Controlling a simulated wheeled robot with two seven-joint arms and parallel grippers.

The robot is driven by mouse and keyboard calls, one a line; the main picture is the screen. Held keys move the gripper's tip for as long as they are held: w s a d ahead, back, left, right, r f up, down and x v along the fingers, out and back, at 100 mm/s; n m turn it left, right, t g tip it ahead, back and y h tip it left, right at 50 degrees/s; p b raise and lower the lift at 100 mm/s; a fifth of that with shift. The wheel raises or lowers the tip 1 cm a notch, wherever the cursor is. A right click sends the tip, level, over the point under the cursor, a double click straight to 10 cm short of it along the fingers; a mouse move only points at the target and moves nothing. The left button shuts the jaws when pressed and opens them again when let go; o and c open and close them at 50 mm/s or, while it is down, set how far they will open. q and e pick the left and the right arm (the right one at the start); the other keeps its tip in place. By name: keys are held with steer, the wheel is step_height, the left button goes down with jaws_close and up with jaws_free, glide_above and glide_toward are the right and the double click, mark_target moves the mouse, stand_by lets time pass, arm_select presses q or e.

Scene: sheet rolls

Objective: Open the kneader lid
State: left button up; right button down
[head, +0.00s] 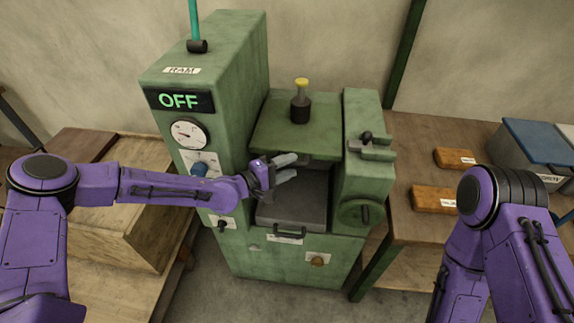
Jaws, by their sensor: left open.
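The green kneader (295,262) stands in the middle, with a tall cabinet on its left side. Its upper green panel (275,135) carries a black post with a yellow top (300,102). Below and in front of the panel is a dark grey surface (305,205) with a black bar handle (289,231) at its front edge. I cannot tell for sure which of these is the lid. My left gripper (289,168) is open, its grey fingers pointing right, over the grey surface near the green panel's front edge. Contact is unclear. My right arm shows at the right; its gripper is out of view.
The cabinet has an OFF display (179,101), a gauge (189,133) and a blue knob (200,170). A green handwheel (362,213) is at the kneader's right. The right table (407,150) holds orange-brown blocks (434,199) and a blue-lidded bin (535,155). A wooden bench stands left.

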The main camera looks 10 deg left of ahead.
arm_select(q)
jaws_close()
step_height(320, 180, up, 12)
steer(key=w+p, duration=0.2)
steer(key=shift+w, duration=0.4)
steer(key=shift+c, duration=0.5)
jaws_free()
steer(key=shift+o, duration=0.5)
steer(key=shift+f, duration=0.2)
steer(key=shift+r, duration=0.1)
